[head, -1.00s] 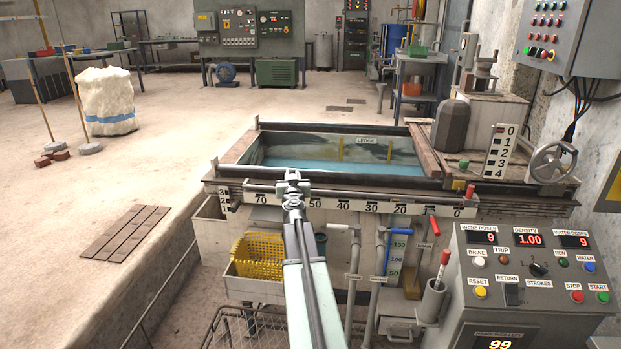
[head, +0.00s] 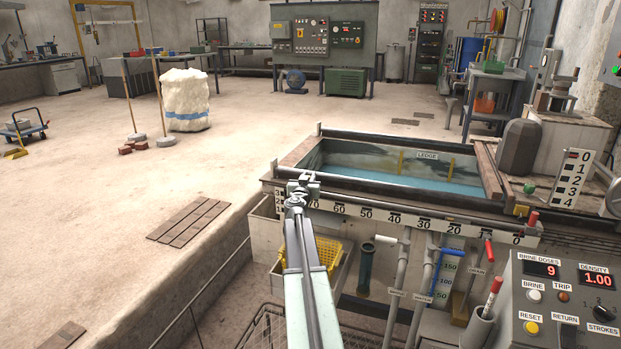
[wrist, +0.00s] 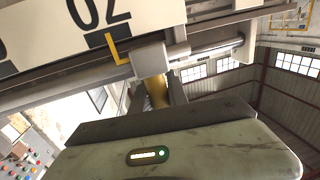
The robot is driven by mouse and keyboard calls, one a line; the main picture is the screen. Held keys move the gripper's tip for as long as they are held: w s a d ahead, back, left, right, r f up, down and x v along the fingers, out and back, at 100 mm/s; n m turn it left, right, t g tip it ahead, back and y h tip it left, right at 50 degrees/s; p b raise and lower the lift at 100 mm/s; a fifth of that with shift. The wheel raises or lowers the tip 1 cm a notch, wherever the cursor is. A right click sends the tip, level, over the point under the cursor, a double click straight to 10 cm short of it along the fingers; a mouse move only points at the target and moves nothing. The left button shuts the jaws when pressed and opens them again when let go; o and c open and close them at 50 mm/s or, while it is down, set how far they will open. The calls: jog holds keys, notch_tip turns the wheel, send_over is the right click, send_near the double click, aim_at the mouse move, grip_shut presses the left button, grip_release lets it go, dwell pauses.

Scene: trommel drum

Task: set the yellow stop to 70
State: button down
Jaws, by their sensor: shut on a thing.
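My gripper (head: 303,185) is at the left part of the numbered scale (head: 383,217) on the tank's front, and partly covers the area by 70. In the wrist view my gripper (wrist: 154,100) is shut on the yellow stem of the stop (wrist: 156,91), below a pale grey block on the rail. The numeral above the tick is upside down and cut by the top edge. In the head view my gripper hides the stop.
The water tank (head: 400,170) with a ledge sign is behind the scale. A yellow basket (head: 328,253), pipes with valve handles and a control panel (head: 560,300) are below and to the right. Open floor (head: 100,190) is on the left.

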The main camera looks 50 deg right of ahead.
jog(key=shift+w+a, duration=0.4)
jog(key=shift+w, duration=0.3)
jog(key=c, duration=1.3)
grip_release()
jog(key=shift+s+d, duration=0.25)
jog(key=shift+s, duration=0.1)
jog(key=shift+a, duration=0.1)
jog(key=v, duration=0.7)
jog(key=shift+s+a, duration=0.2)
jog(key=shift+a, duration=0.1)
